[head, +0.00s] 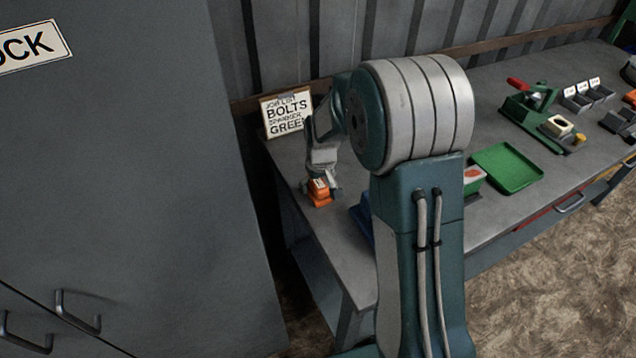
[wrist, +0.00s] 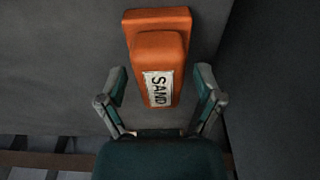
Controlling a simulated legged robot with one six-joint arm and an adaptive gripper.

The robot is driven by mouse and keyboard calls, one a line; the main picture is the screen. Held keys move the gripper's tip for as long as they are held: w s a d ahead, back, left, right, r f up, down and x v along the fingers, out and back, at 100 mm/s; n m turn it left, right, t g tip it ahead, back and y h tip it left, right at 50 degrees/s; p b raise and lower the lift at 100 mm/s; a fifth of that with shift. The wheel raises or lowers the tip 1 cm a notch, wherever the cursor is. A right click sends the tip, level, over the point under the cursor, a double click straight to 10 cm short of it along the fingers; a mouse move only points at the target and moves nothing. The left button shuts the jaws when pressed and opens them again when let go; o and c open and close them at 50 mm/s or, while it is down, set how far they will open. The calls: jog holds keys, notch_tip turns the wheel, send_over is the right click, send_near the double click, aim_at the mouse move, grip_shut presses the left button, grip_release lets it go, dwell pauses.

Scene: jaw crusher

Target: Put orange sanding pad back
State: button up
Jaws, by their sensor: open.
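The orange sanding pad (head: 319,190) lies on the left end of the workbench. In the wrist view the pad (wrist: 157,52) is an orange block with a raised grip and a white label reading "SAND". My gripper (head: 321,186) is over the pad in the head view. In the wrist view my gripper (wrist: 160,82) is open, with one finger on each side of the pad's near end. Both fingers show a gap to the pad. The pad's far end extends beyond the fingertips.
A job list board (head: 287,113) stands behind the pad. A blue item (head: 362,217), partly hidden by my arm, lies to the right. A green tray (head: 506,167) and a green vise-like tool (head: 528,108) are farther right. A grey cabinet (head: 130,170) stands left of the bench (head: 490,215).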

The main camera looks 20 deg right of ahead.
aim_at(320, 185)
jog(key=shift+a, duration=0.1)
jog(key=shift+r, duration=0.35)
notch_tip(320, 185, up, 10)
jog(key=s+r, duration=0.1)
jog(key=s, duration=0.1)
jog(key=s+r+m+t, duration=0.1)
jog(key=s+r+t, duration=0.1)
jog(key=s+r, duration=0.9)
jog(key=s+f+m+t, duration=0.1)
jog(key=s+t, duration=0.1)
jog(key=s, duration=1.2)
jog(key=shift+s+f, duration=0.1)
jog(key=shift+s, duration=0.05)
